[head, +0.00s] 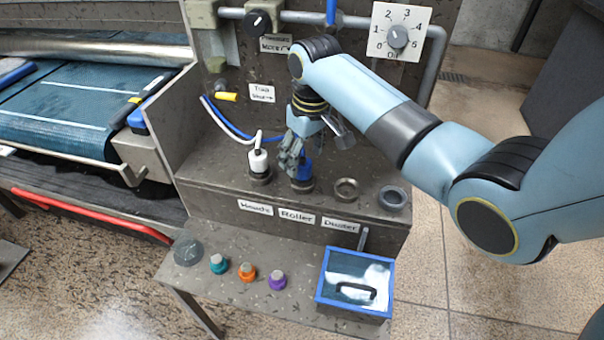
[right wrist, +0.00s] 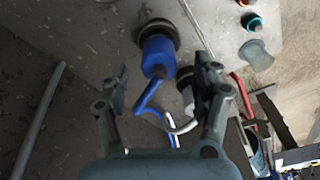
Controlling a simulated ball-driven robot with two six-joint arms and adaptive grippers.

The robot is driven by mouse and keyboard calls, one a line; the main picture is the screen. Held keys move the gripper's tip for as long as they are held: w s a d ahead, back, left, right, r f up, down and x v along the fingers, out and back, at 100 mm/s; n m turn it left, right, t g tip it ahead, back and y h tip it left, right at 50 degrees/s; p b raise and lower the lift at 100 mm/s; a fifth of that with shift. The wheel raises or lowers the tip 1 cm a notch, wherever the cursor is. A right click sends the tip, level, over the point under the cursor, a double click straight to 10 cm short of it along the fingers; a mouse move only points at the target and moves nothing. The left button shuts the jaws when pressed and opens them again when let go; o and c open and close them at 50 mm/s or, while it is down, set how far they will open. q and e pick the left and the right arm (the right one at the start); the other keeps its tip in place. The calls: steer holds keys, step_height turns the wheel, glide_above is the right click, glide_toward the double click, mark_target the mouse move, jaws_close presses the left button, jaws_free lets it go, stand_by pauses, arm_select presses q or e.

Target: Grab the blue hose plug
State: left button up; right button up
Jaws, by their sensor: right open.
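The blue hose plug (head: 303,172) sits upright in a socket on the grey ledge, above the label "Roller". My right gripper (head: 290,160) is at the plug and partly hides it in the head view. In the right wrist view the blue plug (right wrist: 158,56) shows between and just beyond the open fingertips of my right gripper (right wrist: 165,85). A blue hose runs from the plug toward the gripper. A white hose plug (head: 258,161) sits in the socket to the left; it is partly behind one finger in the right wrist view (right wrist: 188,97). My left gripper is not in view.
Two empty ring sockets (head: 346,190) and (head: 393,198) lie right of the blue plug. A lower shelf holds teal (head: 218,264), orange (head: 247,271) and purple (head: 277,280) caps and a blue-rimmed box (head: 357,265). A dial panel (head: 398,34) is behind my arm.

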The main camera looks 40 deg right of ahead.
mark_target(304, 177)
steer(key=f, duration=0.3)
steer(key=shift+w, duration=0.2)
steer(key=shift+c, duration=0.8)
steer(key=c, duration=1.1)
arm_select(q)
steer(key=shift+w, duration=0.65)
arm_select(e)
jaws_close()
steer(key=shift+r, duration=0.15)
